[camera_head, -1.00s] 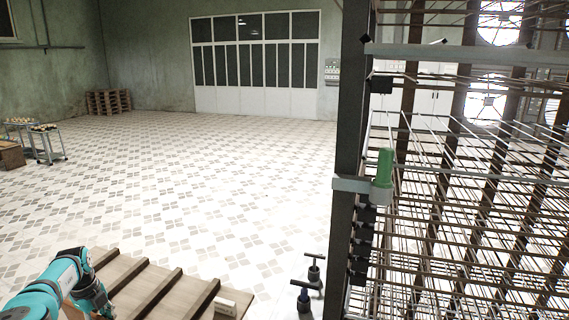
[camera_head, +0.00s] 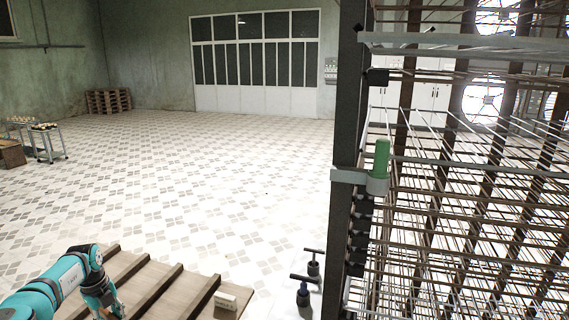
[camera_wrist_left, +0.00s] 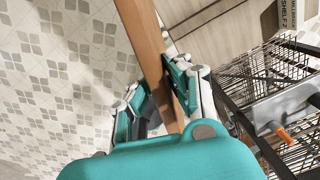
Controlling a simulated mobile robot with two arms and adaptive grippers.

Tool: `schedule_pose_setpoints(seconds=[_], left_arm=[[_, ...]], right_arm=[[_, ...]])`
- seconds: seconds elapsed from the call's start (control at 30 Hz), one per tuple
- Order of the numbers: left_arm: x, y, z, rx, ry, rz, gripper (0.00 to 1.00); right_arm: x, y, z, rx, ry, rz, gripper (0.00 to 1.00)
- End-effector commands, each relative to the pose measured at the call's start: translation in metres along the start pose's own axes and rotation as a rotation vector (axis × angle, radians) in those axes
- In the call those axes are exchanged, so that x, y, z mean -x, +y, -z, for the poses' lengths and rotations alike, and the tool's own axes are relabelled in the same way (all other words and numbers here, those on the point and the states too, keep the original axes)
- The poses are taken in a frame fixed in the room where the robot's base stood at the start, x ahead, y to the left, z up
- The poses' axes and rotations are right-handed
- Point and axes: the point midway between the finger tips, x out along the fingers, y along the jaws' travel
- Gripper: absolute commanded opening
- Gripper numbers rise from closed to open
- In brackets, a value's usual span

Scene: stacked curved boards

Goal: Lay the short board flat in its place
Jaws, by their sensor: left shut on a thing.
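My left gripper (camera_wrist_left: 165,85) is shut on a narrow brown wooden board (camera_wrist_left: 145,35) in the left wrist view. The board runs from the top edge down between the fingers, and its upper end is out of frame. In the head view my left gripper (camera_head: 108,308) is at the bottom left, over the left part of a ribbed wooden surface (camera_head: 150,287); the held board is hardly visible there. I cannot tell whether the board touches that surface. My right gripper is in neither view.
A tall wire rack (camera_head: 352,130) with a green cylinder (camera_head: 381,160) on its side fills the right. Two dark T-handled items (camera_head: 303,292) stand near its foot. A small pale label block (camera_head: 226,300) sits at the ribbed surface's right.

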Motion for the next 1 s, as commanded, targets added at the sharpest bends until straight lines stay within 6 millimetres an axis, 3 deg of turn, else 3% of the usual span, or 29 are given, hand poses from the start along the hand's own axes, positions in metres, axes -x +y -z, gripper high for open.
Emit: schedule_pose_setpoints(seconds=[0.47,0.7,1.0], left_arm=[[-0.010,-0.040,0.055,-0.655,0.038,0.002,0.00],[-0.012,-0.054,0.098,-1.103,0.064,0.002,0.00],[-0.012,-0.058,0.157,-1.700,0.100,0.000,0.00]], right_arm=[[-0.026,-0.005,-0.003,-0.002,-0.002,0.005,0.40],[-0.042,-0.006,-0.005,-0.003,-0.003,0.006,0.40],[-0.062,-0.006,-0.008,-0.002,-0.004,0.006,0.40]])
